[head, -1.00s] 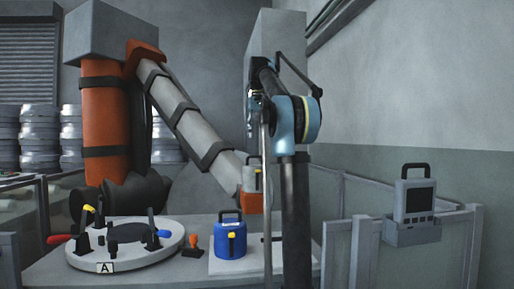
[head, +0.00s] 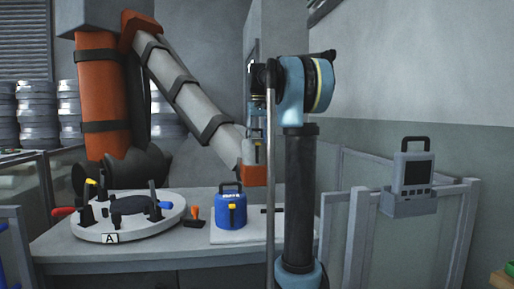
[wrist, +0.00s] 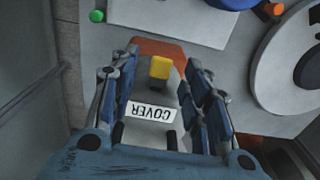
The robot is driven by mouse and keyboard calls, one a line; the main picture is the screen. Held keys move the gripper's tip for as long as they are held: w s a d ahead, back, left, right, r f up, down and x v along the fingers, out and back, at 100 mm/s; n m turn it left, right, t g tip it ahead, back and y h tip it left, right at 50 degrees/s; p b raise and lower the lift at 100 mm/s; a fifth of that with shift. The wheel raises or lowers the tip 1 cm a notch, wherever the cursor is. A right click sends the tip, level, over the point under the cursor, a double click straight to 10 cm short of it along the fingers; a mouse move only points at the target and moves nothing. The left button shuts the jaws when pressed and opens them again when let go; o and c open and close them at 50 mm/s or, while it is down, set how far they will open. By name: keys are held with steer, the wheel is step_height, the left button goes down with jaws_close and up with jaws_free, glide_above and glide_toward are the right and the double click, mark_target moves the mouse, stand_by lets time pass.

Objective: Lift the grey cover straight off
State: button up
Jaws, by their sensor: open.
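The grey cover (wrist: 150,125) carries a white label reading COVER and a yellow tab (wrist: 160,68). It sits at the orange end (head: 254,173) of the large jointed arm, and in the head view it appears as a small grey shape (head: 256,153). My gripper (wrist: 160,75) is open, with its blue fingers on either side of the cover. In the head view my gripper (head: 257,120) hangs down over the cover. I cannot tell whether the fingers touch it. The cover's lower part is hidden.
A table (head: 80,258) below holds a round white mould (head: 160,228) with clamps, a blue container (head: 229,212) with a black handle, and an orange-handled tool (head: 193,216). Grey fence panels (head: 362,225) and a control box (head: 413,176) stand at the right.

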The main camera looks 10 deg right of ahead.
mark_target(258, 143)
steer(key=shift+f, duration=1.6)
steer(key=shift+c, duration=0.3)
jaws_close()
step_height(258, 143, up, 12)
stand_by(0.8)
